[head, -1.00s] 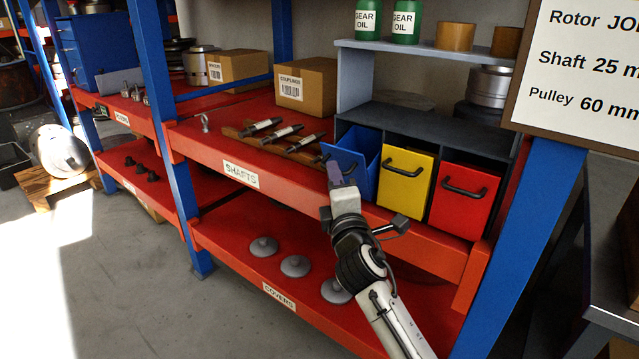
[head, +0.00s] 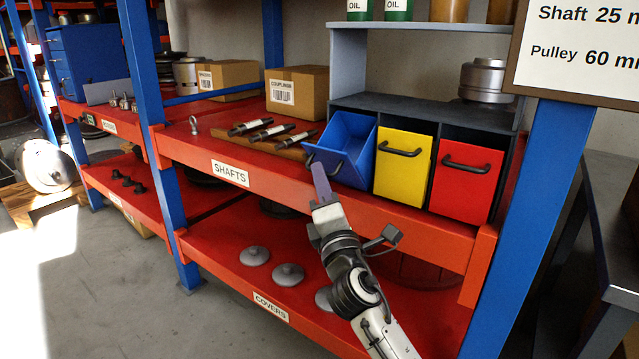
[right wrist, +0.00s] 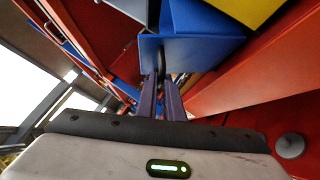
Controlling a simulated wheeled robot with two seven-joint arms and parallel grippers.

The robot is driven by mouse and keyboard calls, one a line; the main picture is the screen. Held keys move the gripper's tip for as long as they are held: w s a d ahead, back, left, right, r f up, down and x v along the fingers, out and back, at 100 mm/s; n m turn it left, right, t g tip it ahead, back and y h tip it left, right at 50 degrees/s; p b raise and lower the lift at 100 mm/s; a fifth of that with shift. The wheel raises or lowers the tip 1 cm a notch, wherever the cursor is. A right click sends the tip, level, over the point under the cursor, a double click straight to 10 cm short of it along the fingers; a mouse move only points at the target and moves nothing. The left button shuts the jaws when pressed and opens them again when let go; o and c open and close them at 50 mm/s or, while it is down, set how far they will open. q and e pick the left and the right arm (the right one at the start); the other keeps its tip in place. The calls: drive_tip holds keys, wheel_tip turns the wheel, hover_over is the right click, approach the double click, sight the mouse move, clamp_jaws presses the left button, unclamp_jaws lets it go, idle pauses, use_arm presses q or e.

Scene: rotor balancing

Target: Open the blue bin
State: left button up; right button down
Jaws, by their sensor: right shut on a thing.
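The blue bin (head: 352,143) is the left one of three tilt-out bins in a dark grey rack on the red shelf. Its front is tipped outward and its open top shows. It also appears in the right wrist view (right wrist: 198,52). My right gripper (head: 316,165) is at the front of the blue bin, shut on its dark handle (right wrist: 161,62). The gripper fingers partly hide the handle in the head view. My left gripper is not in view.
The yellow bin (head: 402,168) and the red bin (head: 465,183) beside it are closed. Several shafts (head: 268,130) lie on a wooden holder to the left. Grey covers (head: 288,273) sit on the lower shelf. A sign (head: 575,50) stands at the upper right.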

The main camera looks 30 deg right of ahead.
idle(0.3)
drive_tip(key=c, duration=1.9)
unclamp_jaws()
drive_tip(key=b+v, duration=0.1)
drive_tip(key=v, duration=0.9)
